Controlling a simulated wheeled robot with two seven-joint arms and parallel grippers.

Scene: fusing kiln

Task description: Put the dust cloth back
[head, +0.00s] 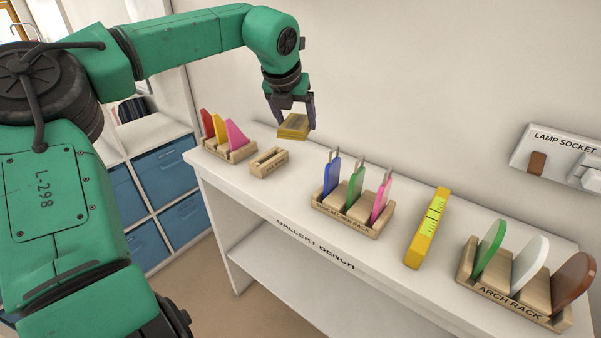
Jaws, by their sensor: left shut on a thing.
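My left gripper (291,112) points down and is shut on a small yellow-brown, block-shaped thing (293,128). It looks held above the back left part of the white bench (325,225). I cannot tell for certain from its look that it is the dust cloth; no other cloth shows. A small wooden holder with an empty slot (269,163) stands on the bench, below and left of the held thing. The writing on its front is too small to read. My right gripper is not in view.
A rack with red, yellow and pink pieces (230,150) stands at the left end. A rack of blue, green and pink pieces (352,215), a yellow level (427,228) and the arch rack (510,298) stand to the right. A lamp socket panel (558,157) is on the wall.

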